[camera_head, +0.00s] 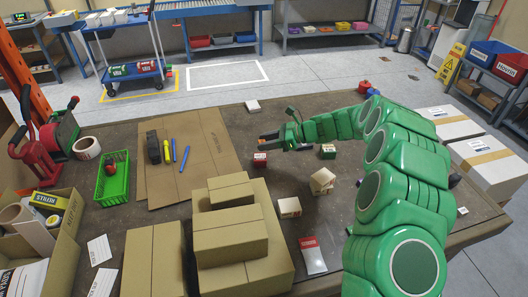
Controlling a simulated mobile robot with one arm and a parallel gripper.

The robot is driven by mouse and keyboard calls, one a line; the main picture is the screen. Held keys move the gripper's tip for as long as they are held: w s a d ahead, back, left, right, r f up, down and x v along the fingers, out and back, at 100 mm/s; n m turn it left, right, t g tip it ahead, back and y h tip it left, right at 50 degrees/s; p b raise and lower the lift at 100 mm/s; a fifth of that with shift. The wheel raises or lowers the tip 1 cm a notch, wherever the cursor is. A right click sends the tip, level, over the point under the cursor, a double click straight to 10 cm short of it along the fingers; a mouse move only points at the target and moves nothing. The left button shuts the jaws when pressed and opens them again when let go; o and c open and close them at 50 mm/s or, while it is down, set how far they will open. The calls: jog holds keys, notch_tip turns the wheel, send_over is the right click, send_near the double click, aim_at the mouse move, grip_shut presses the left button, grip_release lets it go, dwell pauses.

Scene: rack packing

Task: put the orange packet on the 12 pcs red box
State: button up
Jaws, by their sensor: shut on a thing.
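My gripper (270,137) is at the end of my green arm, above the middle of the brown table, with its fingers pointing left. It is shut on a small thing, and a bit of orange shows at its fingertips. This looks like the orange packet (267,135), mostly hidden by the dark fingers. A small red box with a pale label (260,159) stands on the table just below and nearer than the fingertips. Its print is too small to read. The gap between the held thing and the red box is hard to judge.
A green box (328,151), cream boxes (322,181) and a red-and-white packet (312,254) lie to the right. Stacked cartons (230,235) stand in front. Flat cardboard with markers (185,150) and a green basket (112,178) are left. A white box (252,105) lies behind.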

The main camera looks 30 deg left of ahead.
send_over(264, 157)
jog(key=shift+s+d+f, duration=0.15)
jog(key=shift+f, duration=2.5)
jog(key=shift+f, duration=0.1)
jog(key=shift+f, duration=0.2)
jog(key=shift+w+f, duration=0.2)
jog(key=shift+f, duration=1.35)
jog(key=shift+f, duration=0.1)
jog(key=o, duration=1)
jog(key=shift+o, duration=0.2)
